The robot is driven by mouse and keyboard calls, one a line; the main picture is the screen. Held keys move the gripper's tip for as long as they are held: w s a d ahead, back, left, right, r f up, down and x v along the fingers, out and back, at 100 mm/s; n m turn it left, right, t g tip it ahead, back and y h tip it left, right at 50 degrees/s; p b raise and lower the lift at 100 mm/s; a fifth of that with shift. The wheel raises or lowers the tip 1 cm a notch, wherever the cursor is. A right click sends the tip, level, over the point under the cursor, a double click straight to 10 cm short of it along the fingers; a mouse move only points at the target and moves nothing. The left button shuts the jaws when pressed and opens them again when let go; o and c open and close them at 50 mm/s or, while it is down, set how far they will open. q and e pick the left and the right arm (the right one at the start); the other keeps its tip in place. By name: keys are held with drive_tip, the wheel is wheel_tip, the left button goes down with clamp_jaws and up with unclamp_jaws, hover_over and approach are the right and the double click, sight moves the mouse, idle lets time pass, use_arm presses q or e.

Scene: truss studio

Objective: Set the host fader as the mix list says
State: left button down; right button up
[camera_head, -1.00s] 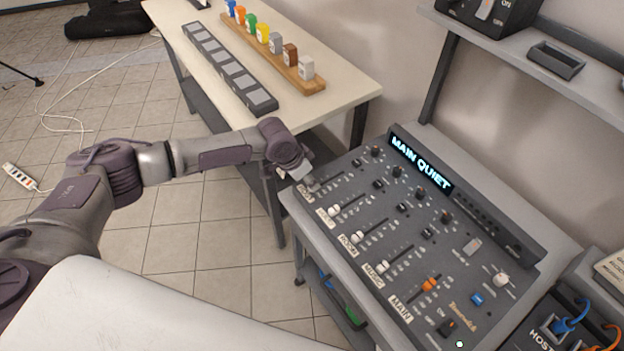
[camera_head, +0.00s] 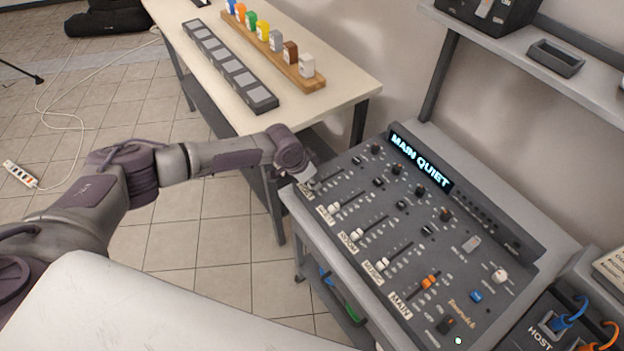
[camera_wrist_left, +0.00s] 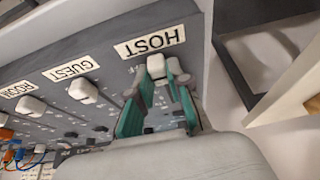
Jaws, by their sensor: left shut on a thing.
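The grey mixing desk (camera_head: 470,262) has a row of labelled faders; the host fader is at its far left end. My left gripper (camera_head: 309,183) is over that end and hides most of the host fader in the head view. In the left wrist view the green-padded fingers of my left gripper (camera_wrist_left: 163,82) are shut around the white host fader cap (camera_wrist_left: 156,66), close to the HOST label (camera_wrist_left: 149,42). The guest fader cap (camera_wrist_left: 83,91) stands apart beside it. The desk's display (camera_head: 420,161) reads MAIN QUIET. The mix list is not identifiable. My right gripper is not in view.
The room fader cap (camera_head: 357,235), music fader cap (camera_head: 381,265) and orange main fader cap (camera_head: 428,281) line the desk. A table (camera_head: 345,92) with a wooden rack of coloured pieces stands behind my left arm. A shelf (camera_head: 590,95) overhangs the desk's back right.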

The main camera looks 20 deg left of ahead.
sight(327, 179)
use_arm(q)
drive_tip(key=shift+w+d+f+b, duration=0.15)
drive_tip(key=shift+w+d+b, duration=0.2)
drive_tip(key=shift+b, duration=0.2)
drive_tip(key=shift+w+d+b, duration=0.75)
drive_tip(key=shift+w+b, duration=0.15)
drive_tip(key=shift+w, duration=0.15)
drive_tip(key=shift+w+d, duration=0.15)
drive_tip(key=shift+w, duration=0.05)
drive_tip(key=c, duration=1.1)
unclamp_jaws()
drive_tip(key=v, duration=1.2)
